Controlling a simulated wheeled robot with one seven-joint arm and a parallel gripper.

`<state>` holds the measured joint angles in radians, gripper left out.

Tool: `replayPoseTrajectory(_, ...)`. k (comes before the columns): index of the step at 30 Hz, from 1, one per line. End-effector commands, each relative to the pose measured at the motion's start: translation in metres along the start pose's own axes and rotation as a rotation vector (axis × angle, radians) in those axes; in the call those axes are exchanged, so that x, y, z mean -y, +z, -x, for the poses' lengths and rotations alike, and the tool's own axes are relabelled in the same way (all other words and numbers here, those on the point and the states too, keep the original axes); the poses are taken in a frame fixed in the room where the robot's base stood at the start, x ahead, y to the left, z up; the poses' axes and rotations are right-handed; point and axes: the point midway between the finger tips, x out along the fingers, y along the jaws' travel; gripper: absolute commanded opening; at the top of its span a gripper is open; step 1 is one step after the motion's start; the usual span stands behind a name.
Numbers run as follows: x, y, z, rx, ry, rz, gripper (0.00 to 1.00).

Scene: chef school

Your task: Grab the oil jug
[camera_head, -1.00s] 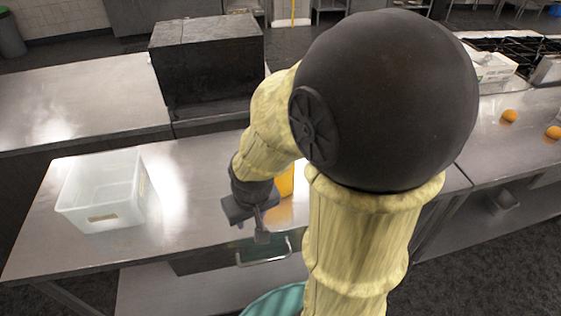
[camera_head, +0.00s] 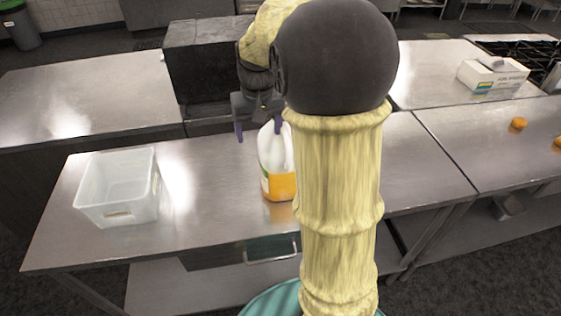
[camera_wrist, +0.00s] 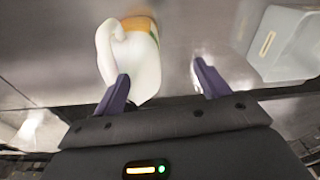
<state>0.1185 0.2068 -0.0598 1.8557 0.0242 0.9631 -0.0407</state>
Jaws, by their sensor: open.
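The oil jug (camera_head: 277,172) stands upright on the steel table, a white jug with an orange-yellow lower part. My arm hides its right side in the head view. In the wrist view the jug (camera_wrist: 136,58) lies beyond the left finger, with its handle on its left side. My gripper (camera_head: 258,130) is open and empty, above and behind the jug in the head view. In the wrist view its two purple fingers (camera_wrist: 163,88) are spread apart. The left fingertip overlaps the jug's outline; I cannot tell whether it touches.
A translucent plastic bin (camera_head: 118,190) stands on the left of the same steel table (camera_head: 210,185). A dark metal box (camera_head: 200,65) stands behind. Oranges (camera_head: 519,124) and a white carton (camera_head: 492,76) are at the right. The table between bin and jug is clear.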

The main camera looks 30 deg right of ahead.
Motion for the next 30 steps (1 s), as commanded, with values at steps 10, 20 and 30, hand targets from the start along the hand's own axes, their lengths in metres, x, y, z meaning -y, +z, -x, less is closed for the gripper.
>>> replayPoseTrajectory(10, -0.045, -0.062, 0.088, 0.062, 0.008, -0.078, 0.74)
replayPoseTrajectory(20, -0.074, -0.081, 0.146, 0.115, 0.011, -0.120, 0.74)
replayPoseTrajectory(30, -0.075, -0.081, 0.147, 0.117, 0.011, -0.121, 0.74)
